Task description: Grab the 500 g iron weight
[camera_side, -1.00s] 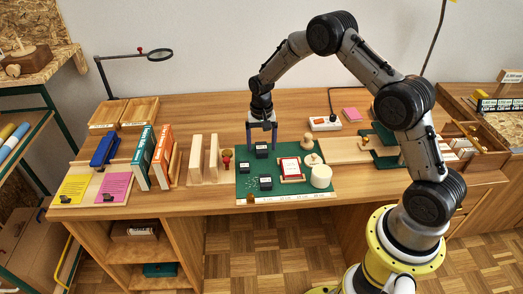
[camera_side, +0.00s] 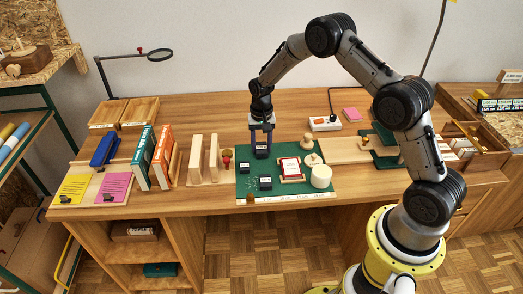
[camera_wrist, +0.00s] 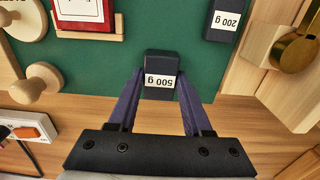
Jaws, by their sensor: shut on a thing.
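The 500 g iron weight (camera_wrist: 161,72) is a dark block with a white label reading "500 g", upside down in the wrist view. In the side view the weight (camera_side: 262,151) is at the back of the green mat (camera_side: 247,187). My gripper (camera_wrist: 160,88) has its two purple fingers on either side of the weight, shut on it. In the side view my gripper (camera_side: 262,143) points down over it. I cannot tell whether the weight is clear of the mat. A 200 g weight (camera_wrist: 227,18) stands apart from it, and another dark weight (camera_side: 265,182) is nearer the front.
A red-framed card (camera_side: 291,168), a wooden knob (camera_side: 307,141) and a cream cylinder (camera_side: 321,176) stand right of the weight. Wooden bookends (camera_side: 196,160) and a brass piece (camera_wrist: 296,52) stand left in the side view. A power strip (camera_side: 324,123) lies behind.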

